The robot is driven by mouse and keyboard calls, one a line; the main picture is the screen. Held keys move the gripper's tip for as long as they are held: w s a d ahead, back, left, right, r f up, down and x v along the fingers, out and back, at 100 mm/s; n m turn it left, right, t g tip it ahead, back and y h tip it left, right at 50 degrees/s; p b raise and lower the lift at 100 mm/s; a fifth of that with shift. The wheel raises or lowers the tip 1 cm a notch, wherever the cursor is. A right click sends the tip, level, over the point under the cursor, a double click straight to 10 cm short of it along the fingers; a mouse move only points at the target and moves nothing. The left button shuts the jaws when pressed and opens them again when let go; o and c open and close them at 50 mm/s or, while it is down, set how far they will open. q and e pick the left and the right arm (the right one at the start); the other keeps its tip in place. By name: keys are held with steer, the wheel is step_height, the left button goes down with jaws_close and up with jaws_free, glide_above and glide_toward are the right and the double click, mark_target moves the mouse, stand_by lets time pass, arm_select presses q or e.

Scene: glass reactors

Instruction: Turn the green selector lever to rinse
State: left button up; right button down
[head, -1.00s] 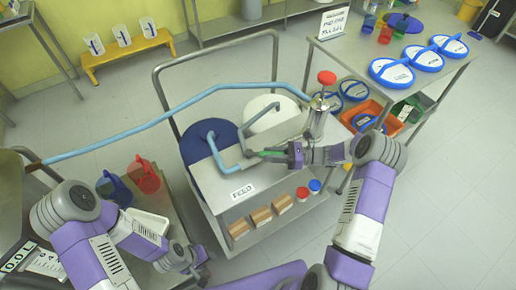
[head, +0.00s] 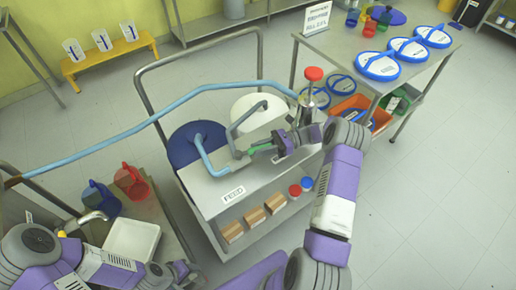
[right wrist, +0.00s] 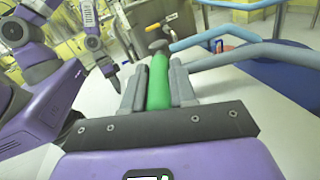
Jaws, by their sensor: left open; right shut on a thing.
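The green selector lever (head: 262,148) sits on top of the steel cart, where the blue and grey pipes meet beside the FEED label (head: 233,195). It points to the right in the head view. My right gripper (head: 274,146) is shut on the lever's handle. In the right wrist view the green handle (right wrist: 158,82) lies between the two grey fingers, and its far end meets a valve body (right wrist: 158,46). My left gripper (head: 188,274) is open and empty at the lower left, away from the lever. No rinse marking is readable.
A red-topped steel post (head: 313,75) stands just behind my right gripper. A white tray (head: 131,243) and red and blue jugs stand on the left table. The right floor is clear.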

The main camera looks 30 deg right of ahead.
steer(key=c, duration=0.9)
jaws_free()
steer(key=shift+p+v, duration=0.45)
steer(key=shift+v, duration=3.4)
